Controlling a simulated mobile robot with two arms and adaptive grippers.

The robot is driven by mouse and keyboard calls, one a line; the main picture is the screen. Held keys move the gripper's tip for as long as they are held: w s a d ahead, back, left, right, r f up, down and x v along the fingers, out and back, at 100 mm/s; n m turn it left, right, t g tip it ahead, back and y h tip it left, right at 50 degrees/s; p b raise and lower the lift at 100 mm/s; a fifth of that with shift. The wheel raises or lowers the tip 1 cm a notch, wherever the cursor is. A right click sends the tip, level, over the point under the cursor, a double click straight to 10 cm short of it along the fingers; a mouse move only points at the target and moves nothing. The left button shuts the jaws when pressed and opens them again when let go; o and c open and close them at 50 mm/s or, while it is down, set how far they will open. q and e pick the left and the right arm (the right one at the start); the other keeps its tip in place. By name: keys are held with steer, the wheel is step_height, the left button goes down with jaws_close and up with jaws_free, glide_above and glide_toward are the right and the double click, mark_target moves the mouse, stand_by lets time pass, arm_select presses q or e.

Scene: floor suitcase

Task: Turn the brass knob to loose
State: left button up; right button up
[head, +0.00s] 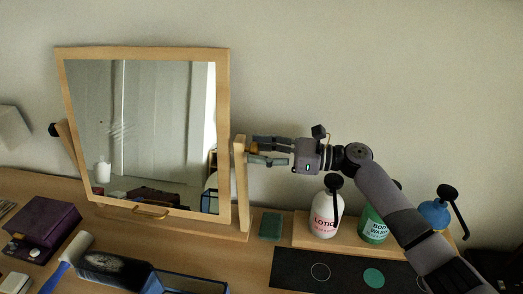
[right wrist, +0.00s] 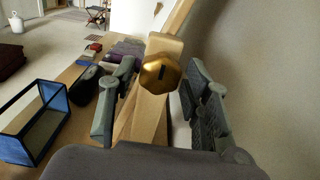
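A framed mirror (head: 140,135) stands tilted on a wooden stand on the table. The brass knob (right wrist: 160,74) is on the stand's right post (head: 241,185). In the right wrist view it faces me, many-sided, with a short dark upright mark in its centre. My right gripper (head: 268,151) is at the right of the post, its fingers pointing left at the knob. The right wrist view shows my right gripper (right wrist: 163,105) open, one finger on each side of the knob with gaps between. In the head view the fingers mostly hide the knob. My left gripper is not in view.
A lotion bottle (head: 326,215), a green body wash bottle (head: 373,227) and a blue pump bottle (head: 434,214) stand below my right arm. A green block (head: 270,226) lies near the stand. A purple box (head: 42,227) and a blue-edged open box (right wrist: 35,122) are on the table.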

steer(key=c, duration=0.8)
steer(key=shift+c, duration=0.2)
steer(key=shift+n+b, duration=7.6)
steer(key=shift+n, duration=1.2)
steer(key=o, duration=1.2)
